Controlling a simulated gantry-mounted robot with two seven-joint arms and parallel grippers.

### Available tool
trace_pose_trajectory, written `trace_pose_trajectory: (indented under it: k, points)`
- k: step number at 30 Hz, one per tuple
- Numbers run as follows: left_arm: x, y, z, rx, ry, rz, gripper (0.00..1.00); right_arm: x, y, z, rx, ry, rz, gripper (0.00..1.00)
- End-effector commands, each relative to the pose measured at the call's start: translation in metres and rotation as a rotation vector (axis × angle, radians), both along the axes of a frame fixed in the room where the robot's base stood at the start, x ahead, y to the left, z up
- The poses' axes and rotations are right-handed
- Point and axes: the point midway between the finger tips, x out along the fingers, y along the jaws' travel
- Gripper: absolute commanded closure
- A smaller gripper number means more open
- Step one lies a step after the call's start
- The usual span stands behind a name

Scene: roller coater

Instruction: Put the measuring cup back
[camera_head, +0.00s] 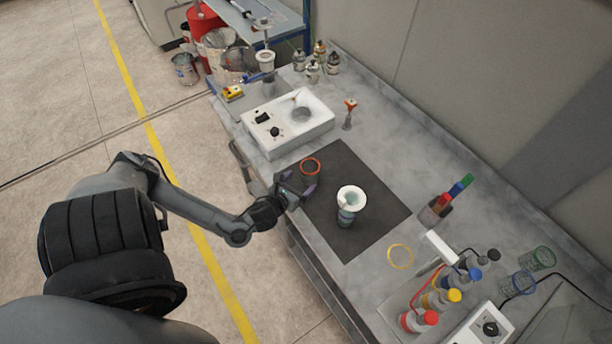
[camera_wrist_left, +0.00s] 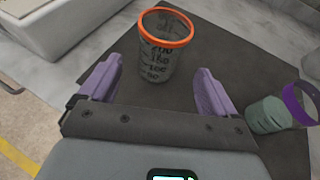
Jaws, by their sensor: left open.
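A clear measuring cup (camera_head: 310,171) with an orange rim and dark graduation marks stands upright on the dark mat (camera_head: 373,239). It also shows in the left wrist view (camera_wrist_left: 160,62), ahead of and between the finger lines. My left gripper (camera_head: 297,186) is open and empty at the mat's left edge, close to this cup; its purple fingers do not visibly touch it. My right gripper is not in view.
A white device (camera_head: 288,123) stands behind the mat. Several colour-capped bottles (camera_head: 418,320), a yellow ring-like rim (camera_head: 401,257) and cups with green (camera_head: 541,257) and blue (camera_head: 517,284) rims are at the right. A small red-topped item (camera_head: 349,112) stands at the back.

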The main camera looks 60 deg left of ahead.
Motion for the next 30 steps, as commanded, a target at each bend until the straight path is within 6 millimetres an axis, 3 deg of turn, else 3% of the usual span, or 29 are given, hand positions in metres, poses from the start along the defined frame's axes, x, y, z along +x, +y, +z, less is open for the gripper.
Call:
trace_pose_trajectory:
  k: [9,26,30]
  points:
    - [-0.027,-0.015,0.013,0.000,0.000,0.000,0.10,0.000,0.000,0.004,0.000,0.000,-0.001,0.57]
    - [-0.031,-0.016,0.013,0.000,0.004,0.000,0.10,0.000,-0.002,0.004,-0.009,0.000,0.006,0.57]
    - [-0.041,-0.029,0.001,-0.044,0.014,0.025,0.10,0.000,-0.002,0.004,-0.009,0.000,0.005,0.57]
